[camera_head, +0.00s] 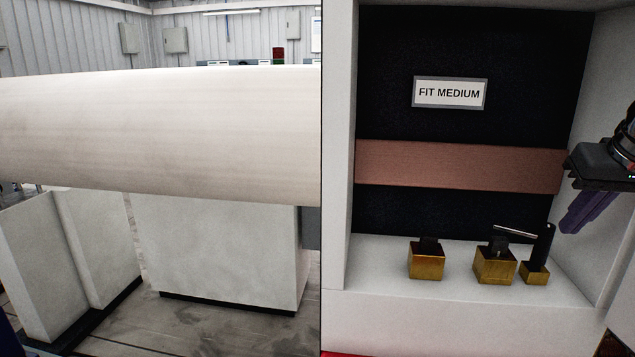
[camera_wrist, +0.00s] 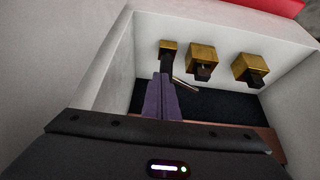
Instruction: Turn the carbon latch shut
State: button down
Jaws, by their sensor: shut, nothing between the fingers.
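The latch has a dark upright post (camera_head: 542,250) on a small brass base (camera_head: 535,274). A thin pale metal bar (camera_head: 515,231) runs left from the post, over a brass block with a dark carbon piece (camera_head: 494,267). The bar (camera_wrist: 185,86) and post (camera_wrist: 167,62) also show in the wrist view. I cannot tell whether the bar touches the carbon. My gripper (camera_head: 568,225) has purple fingers, shut and empty, to the right of the post's top. In the wrist view the fingertips (camera_wrist: 163,80) overlap the post's line; contact is unclear.
Another brass block with a dark piece (camera_head: 427,261) stands further left on the white ledge (camera_head: 385,275). A copper-coloured band (camera_head: 455,166) crosses the dark recess behind, under a "FIT MEDIUM" sign (camera_head: 450,93). The recess's white side wall (camera_head: 602,190) is close to my gripper.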

jog(key=shift+r, duration=2.15)
jog(key=s+a+f+n, duration=0.1)
jog(key=s+a+f, duration=0.3)
jog(key=a+f, duration=0.6)
jog(key=s+a+f, duration=0.3)
jog(key=a+f, duration=0.5)
jog(key=a, duration=0.5)
jog(key=s+a+f+n+y, duration=0.1)
jog(key=s+a+f, duration=0.4)
jog(key=f, duration=0.5)
jog(key=shift+s+a+f, duration=0.15)
jog(key=shift+s+f, duration=0.1)
jog(key=shift+s, duration=0.3)
